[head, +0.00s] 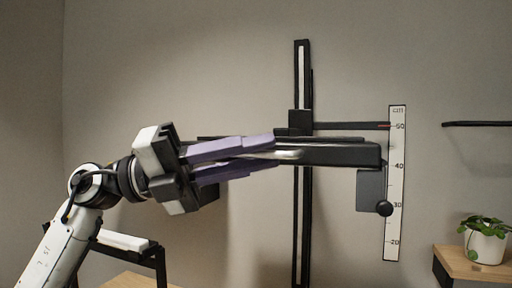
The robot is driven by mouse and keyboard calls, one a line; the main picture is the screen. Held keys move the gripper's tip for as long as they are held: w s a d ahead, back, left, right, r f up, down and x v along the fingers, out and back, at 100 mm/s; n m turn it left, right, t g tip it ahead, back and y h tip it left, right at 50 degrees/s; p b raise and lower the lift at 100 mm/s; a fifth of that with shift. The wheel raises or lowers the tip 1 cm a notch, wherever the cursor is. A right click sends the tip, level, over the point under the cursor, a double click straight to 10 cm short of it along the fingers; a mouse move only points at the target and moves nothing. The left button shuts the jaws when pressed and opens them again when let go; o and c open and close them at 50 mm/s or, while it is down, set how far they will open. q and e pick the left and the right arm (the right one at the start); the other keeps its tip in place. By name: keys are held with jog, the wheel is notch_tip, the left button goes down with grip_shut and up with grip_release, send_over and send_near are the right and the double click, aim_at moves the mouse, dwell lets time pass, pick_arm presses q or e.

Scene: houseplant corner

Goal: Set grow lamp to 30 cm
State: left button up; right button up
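The grow lamp is a long dark bar (345,154) with a silver handle (290,155) along its front. Its carriage (300,122) sits on a black vertical rail (302,75). A thin pointer arm (350,126) with a red tip reaches the white cm scale (396,185) at about the 50 mark. My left gripper (276,153) has purple fingers above and below the handle, near its left part. The fingers are close to it, but whether they grip it is not clear. They hide the lamp's left part. My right gripper is not in view.
A grey box (369,190) and a round black knob (384,208) show below the lamp's right end, by the scale. A potted plant (487,243) stands on a wooden shelf (475,264) at right. A dark shelf (478,124) is above it.

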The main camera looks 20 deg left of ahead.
pick_arm(q)
jog(key=shift+w+d, duration=0.1)
jog(key=shift+d, duration=0.1)
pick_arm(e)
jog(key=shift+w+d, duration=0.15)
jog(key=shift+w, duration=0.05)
pick_arm(q)
jog(key=shift+c, duration=0.3)
grip_shut()
